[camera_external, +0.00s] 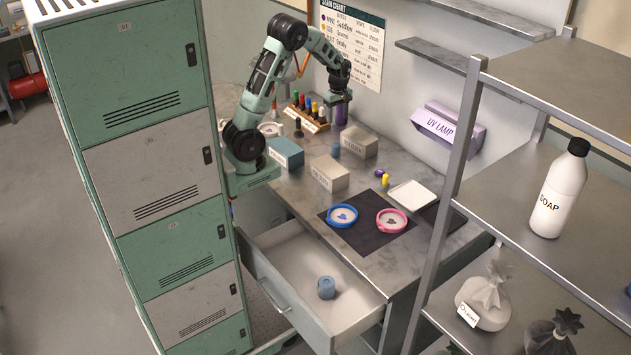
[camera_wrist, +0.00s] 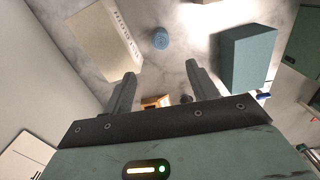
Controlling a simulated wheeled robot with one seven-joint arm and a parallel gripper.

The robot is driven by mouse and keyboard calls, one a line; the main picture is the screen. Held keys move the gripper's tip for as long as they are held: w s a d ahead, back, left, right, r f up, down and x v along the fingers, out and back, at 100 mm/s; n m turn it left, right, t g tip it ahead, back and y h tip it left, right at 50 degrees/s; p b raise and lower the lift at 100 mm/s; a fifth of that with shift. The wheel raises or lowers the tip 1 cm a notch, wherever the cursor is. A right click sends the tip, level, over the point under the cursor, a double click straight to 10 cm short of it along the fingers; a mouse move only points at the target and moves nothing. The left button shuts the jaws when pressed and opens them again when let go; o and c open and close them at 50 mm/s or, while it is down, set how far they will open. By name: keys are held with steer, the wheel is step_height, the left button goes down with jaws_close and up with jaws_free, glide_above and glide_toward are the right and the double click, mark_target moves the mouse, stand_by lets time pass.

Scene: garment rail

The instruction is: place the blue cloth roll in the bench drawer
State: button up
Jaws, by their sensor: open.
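A blue cloth roll (camera_external: 326,287) stands on end inside the open bench drawer (camera_external: 290,247), towards its front right; a dark opening shows in its top. A smaller-looking blue cylinder (camera_external: 336,150) stands on the bench top beside a grey box; a round blue thing (camera_wrist: 160,38), likely the same one, shows beyond the fingers in the wrist view. My gripper (camera_external: 339,99) is above the back of the bench, near the rack of bottles. In the wrist view my gripper (camera_wrist: 160,78) has its fingers apart with nothing between them.
Grey boxes (camera_external: 329,174) and a teal box (camera_external: 287,153) stand on the bench. A bottle rack (camera_external: 307,122) is at the back. A dark mat (camera_external: 350,238) carries blue and pink rings. Lockers (camera_external: 165,165) stand left; a shelf unit (camera_external: 470,150) is at right.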

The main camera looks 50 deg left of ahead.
mark_target(336, 144)
steer(key=f, duration=0.5)
steer(key=f+p, duration=0.1)
steer(key=f, duration=0.5)
steer(key=shift+s+a+f, duration=0.1)
steer(key=shift+s+f, duration=0.1)
steer(key=shift+f, duration=0.05)
steer(key=shift+w+d+f+p, duration=0.1)
steer(key=shift+f+p, duration=0.4)
steer(key=shift+f, duration=0.95)
steer(key=shift+d+f+p, duration=0.1)
steer(key=shift+f+p, duration=0.4)
steer(key=shift+f, duration=0.9)
steer(key=c, duration=1.1)
steer(key=shift+r, duration=0.15)
